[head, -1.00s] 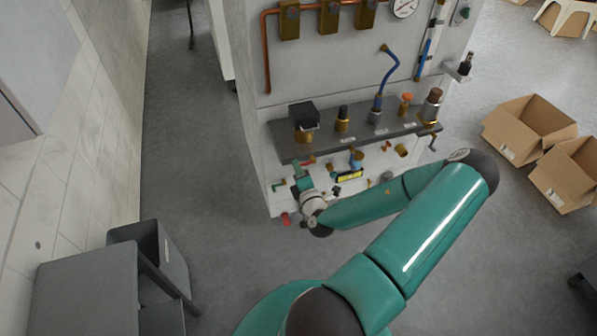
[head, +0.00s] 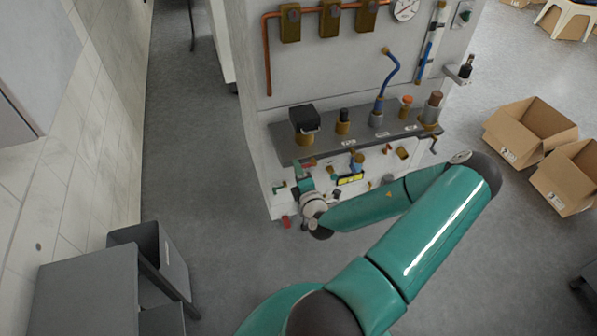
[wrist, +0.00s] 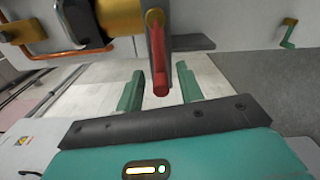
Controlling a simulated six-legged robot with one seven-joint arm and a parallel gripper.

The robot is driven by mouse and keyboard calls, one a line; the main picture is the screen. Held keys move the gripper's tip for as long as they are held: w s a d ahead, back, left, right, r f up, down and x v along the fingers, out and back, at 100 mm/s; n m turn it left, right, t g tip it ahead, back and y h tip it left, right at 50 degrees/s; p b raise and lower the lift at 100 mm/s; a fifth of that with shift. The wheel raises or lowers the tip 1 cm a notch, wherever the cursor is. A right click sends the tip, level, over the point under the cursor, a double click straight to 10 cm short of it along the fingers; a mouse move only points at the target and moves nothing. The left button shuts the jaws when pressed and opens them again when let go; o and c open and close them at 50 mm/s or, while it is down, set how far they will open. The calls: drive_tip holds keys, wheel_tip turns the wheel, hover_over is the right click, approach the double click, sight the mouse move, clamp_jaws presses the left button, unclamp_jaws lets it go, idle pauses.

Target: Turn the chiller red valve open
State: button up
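In the wrist view a red valve handle (wrist: 158,58) hangs from a brass fitting (wrist: 153,18), its rounded end toward my gripper (wrist: 160,72). My gripper is open, with one green finger on each side of the handle. Gaps show on both sides; the fingers do not look closed on it. In the head view my gripper (head: 304,176) is low at the left front of the white machine panel, under the grey shelf. A small red part (head: 309,163) shows just above it; my wrist hides much of that area.
The grey shelf (head: 350,140) with several fittings juts out above my gripper. A green-handled valve (head: 279,187) is left of it, and a red part (head: 286,222) is lower. Cardboard boxes (head: 530,130) stand at right, a grey bin (head: 172,262) at left.

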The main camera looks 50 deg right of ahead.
drive_tip(key=v, duration=1.4)
drive_tip(key=shift+w, duration=0.1)
